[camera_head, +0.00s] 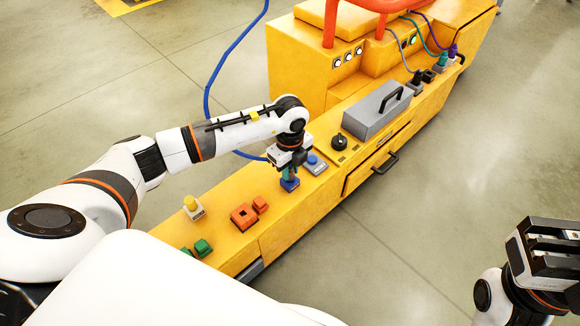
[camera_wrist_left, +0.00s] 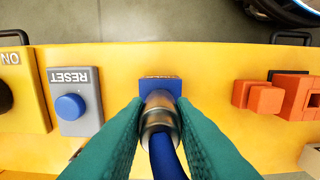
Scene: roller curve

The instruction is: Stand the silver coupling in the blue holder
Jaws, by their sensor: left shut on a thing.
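My left gripper (camera_head: 288,171) points down over the yellow bench. In the left wrist view its green fingers (camera_wrist_left: 160,118) are shut on the silver coupling (camera_wrist_left: 159,112), with a blue hose (camera_wrist_left: 166,155) running from it toward the camera. The blue holder (camera_head: 290,185) is directly below the gripper. In the left wrist view the holder (camera_wrist_left: 160,85) shows just beyond the coupling, which overlaps its near part. I cannot tell whether the coupling is inside the holder or just above it. My right gripper (camera_head: 548,250) is at the lower right, away from the bench; its opening is unclear.
A grey RESET block (camera_head: 315,163) with a blue button stands close to the holder. On the other side are orange blocks (camera_head: 244,216), a yellow-knobbed block (camera_head: 193,207) and green blocks (camera_head: 203,248). A grey handled box (camera_head: 377,109) stands farther along the bench.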

